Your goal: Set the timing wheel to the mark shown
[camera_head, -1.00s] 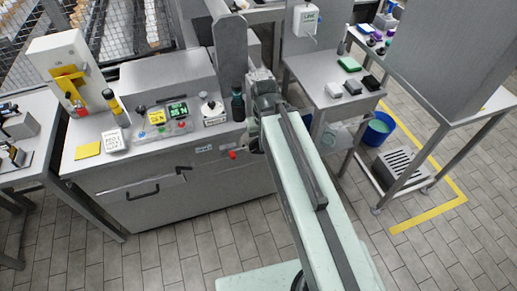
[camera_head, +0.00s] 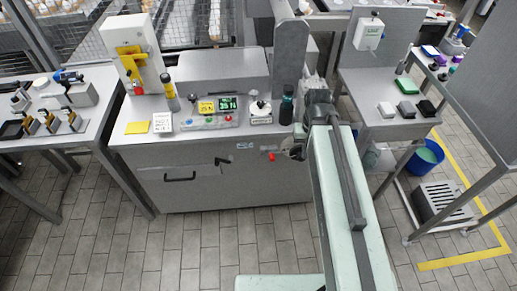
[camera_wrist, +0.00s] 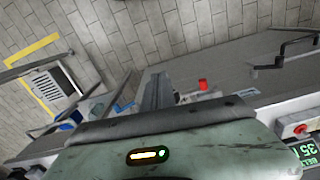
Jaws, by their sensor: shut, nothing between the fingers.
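In the wrist view, my gripper (camera_wrist: 157,80) is shut and empty, close to the cabinet front, left of the red knob.
A dark bottle (camera_head: 287,108) and an upright grey post (camera_head: 290,55) stand near my arm. A left bench (camera_head: 75,135) holds tools. Tiled floor in front is clear.

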